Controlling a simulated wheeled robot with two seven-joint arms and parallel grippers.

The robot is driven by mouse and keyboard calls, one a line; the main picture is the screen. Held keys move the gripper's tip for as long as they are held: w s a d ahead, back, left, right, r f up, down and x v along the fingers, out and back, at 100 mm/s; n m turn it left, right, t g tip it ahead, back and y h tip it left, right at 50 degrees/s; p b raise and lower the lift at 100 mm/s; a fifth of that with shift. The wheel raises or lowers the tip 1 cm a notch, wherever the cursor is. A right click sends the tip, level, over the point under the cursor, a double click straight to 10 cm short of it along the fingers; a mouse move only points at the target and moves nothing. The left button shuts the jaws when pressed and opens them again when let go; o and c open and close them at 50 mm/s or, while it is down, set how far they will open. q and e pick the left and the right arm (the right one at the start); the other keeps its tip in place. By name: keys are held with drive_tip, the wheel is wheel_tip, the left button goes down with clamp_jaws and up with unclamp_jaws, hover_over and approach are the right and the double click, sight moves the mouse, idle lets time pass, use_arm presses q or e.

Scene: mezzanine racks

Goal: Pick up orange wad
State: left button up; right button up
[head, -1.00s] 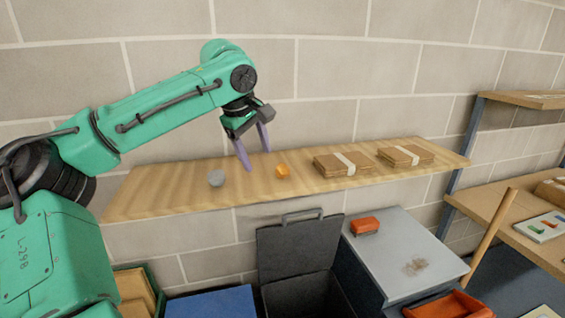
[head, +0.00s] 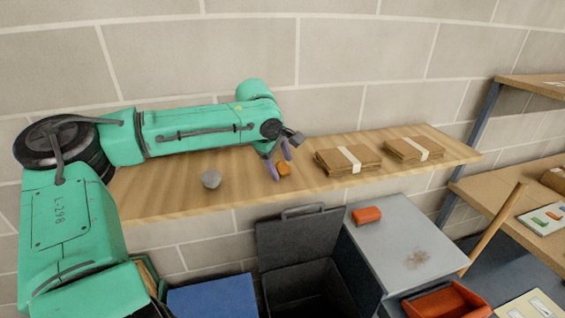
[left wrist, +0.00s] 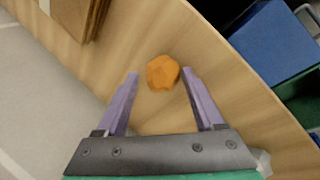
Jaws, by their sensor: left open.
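The orange wad (head: 284,169) is a small crumpled lump on the wooden wall shelf (head: 240,204). In the left wrist view the orange wad (left wrist: 162,72) lies just ahead of and between the two purple fingertips, apart from both. My left gripper (head: 279,163) is open and empty, low over the shelf beside the wad; it also shows in the left wrist view (left wrist: 160,75). In the head view the fingers partly overlap the wad. My right gripper is not in view.
A grey wad (head: 211,178) lies left of the gripper. Banded brown bundles (head: 346,160) lie to the right. Below the shelf are an open dark bin (head: 305,290), a blue box (head: 212,301) and a grey cabinet (head: 400,245) with a red block (head: 367,215).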

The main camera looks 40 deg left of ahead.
use_arm(q)
drive_tip(key=shift+d, duration=0.1)
drive_tip(key=shift+s+d, duration=0.15)
drive_tip(key=shift+s, duration=0.05)
drive_tip(key=shift+s+d+r, duration=0.1)
drive_tip(key=c, duration=0.3)
clamp_jaws()
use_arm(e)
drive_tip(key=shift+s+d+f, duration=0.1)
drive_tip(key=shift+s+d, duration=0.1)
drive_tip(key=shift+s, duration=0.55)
